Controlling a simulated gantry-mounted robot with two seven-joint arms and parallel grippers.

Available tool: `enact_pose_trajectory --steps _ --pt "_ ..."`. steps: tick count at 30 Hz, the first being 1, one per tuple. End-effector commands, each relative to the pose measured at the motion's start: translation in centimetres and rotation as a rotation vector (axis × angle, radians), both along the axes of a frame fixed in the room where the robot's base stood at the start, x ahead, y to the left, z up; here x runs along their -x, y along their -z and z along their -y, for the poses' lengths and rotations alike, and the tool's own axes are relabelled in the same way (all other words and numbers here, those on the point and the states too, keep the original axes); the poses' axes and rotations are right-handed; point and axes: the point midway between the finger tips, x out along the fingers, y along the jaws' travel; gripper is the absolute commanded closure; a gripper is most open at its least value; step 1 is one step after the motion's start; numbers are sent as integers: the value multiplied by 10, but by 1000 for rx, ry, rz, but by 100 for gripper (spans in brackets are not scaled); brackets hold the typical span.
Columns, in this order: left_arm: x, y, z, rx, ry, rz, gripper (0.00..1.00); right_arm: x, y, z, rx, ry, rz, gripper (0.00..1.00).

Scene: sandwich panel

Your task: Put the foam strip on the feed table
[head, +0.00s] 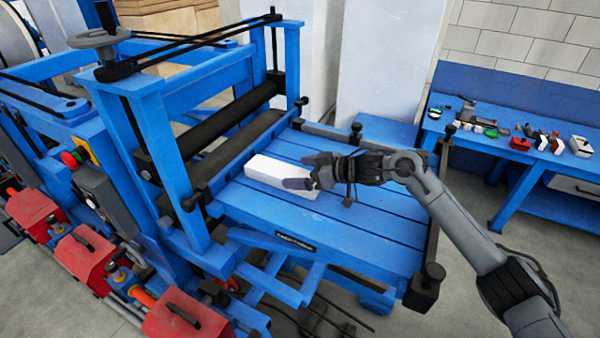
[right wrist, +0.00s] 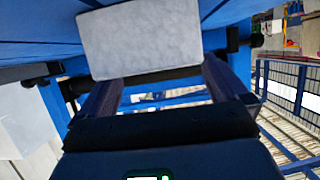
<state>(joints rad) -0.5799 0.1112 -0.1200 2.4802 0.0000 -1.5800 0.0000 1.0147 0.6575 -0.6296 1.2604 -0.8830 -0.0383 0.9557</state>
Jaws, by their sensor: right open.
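The foam strip (head: 268,174) is a white block lying on the slatted blue feed table (head: 370,232), near the black rollers. My right gripper (head: 305,172) is open at the strip's right end, in the head view. In the right wrist view the strip's pale end face (right wrist: 140,42) fills the space ahead of my right gripper (right wrist: 160,78), with a dark finger on each side below it. I cannot tell whether the fingers touch the strip. My left gripper is not in view.
Black rollers (head: 232,137) in a blue frame stand left of the strip. Black posts (head: 432,275) mark the table's corners. The table's front and right slats are bare. A blue workbench (head: 525,150) with small items stands at the right.

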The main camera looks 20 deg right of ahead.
Motion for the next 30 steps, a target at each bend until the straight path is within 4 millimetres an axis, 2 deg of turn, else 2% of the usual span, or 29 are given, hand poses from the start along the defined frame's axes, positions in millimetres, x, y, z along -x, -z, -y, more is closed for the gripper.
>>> enact_pose_trajectory --steps 7,15,21,30 --pt "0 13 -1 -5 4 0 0 31 -18 32 2 3 6 0" --pt "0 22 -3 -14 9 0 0 62 -37 60 0 3 7 0" --pt "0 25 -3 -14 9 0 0 73 -45 70 -1 2 6 0" --pt "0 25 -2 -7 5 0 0 76 -48 72 -3 1 6 0"
